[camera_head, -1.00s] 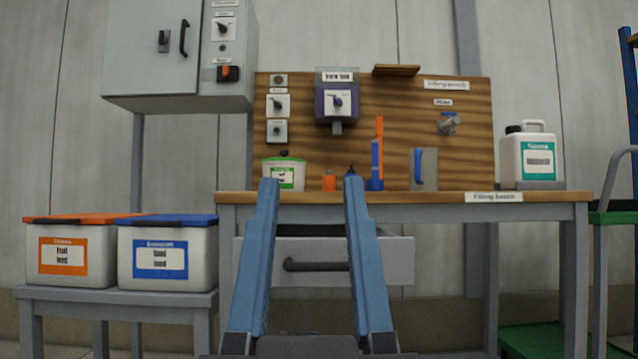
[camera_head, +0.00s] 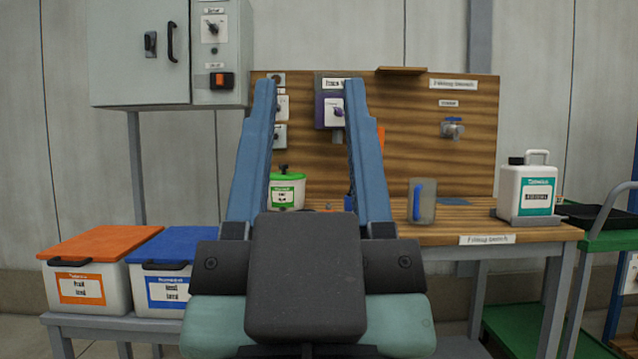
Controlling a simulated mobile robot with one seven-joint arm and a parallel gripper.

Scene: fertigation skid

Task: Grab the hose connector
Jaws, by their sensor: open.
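My gripper (camera_head: 310,90) is open and empty. Its two blue fingers point up and away, in front of the filling bench and its board. I cannot make out the hose connector for certain. Small orange and blue items on the bench top (camera_head: 460,234) are mostly hidden behind my gripper. A blue piece (camera_head: 348,203) shows just left of the right finger, and an orange strip (camera_head: 381,137) shows beside that finger. A blue-handled valve or tap (camera_head: 452,128) is mounted on the wooden board at right.
A green-lidded tub (camera_head: 287,190), a clear jug (camera_head: 422,202) and a white canister (camera_head: 527,186) stand on the bench. Two lidded bins (camera_head: 90,285) are at left below a grey cabinet (camera_head: 140,55). A green cart (camera_head: 600,240) is at right.

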